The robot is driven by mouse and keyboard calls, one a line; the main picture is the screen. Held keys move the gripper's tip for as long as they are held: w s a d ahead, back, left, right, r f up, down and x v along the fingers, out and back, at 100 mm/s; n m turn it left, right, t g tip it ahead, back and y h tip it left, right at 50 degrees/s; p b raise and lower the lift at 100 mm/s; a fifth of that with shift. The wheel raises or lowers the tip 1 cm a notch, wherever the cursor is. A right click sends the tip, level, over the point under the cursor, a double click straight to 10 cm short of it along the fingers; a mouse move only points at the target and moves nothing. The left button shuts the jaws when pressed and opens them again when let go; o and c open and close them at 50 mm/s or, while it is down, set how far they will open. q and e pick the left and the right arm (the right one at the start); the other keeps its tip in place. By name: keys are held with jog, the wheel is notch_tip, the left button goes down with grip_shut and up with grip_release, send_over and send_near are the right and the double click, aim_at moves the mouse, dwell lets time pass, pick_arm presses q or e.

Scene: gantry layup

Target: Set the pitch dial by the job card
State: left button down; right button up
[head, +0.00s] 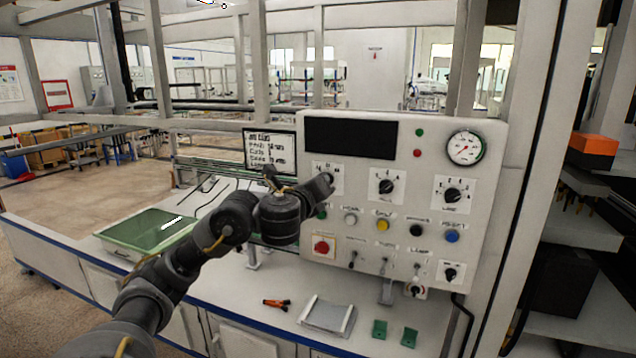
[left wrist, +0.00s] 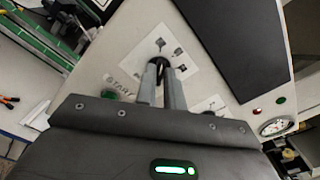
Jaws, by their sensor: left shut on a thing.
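A light grey control panel (head: 400,150) stands on the bench. The pitch dial's white plate (head: 321,168) is at the panel's upper left, mostly covered by my left gripper (head: 326,181). In the left wrist view, my left gripper (left wrist: 161,74) is shut on the black dial knob (left wrist: 156,63), its two fingers on either side. The knob's pointer direction is hidden. The job card (head: 269,151) stands left of the panel; its first lines seem to read job and pitch, but the values are too small to read surely. My right gripper is not in view.
Two more black dials (head: 386,186) (head: 453,195) sit right of the held one. Buttons, a red stop button (head: 322,246) and toggles lie below. A gauge (head: 465,148) is at upper right. A green-topped tray (head: 146,231) and orange tool (head: 276,303) lie on the bench.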

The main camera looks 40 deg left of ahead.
pick_arm(q)
jog(key=shift+a+r+n, duration=0.15)
jog(key=shift+n, duration=0.75)
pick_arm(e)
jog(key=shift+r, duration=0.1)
pick_arm(q)
jog(key=c, duration=1.5)
grip_release()
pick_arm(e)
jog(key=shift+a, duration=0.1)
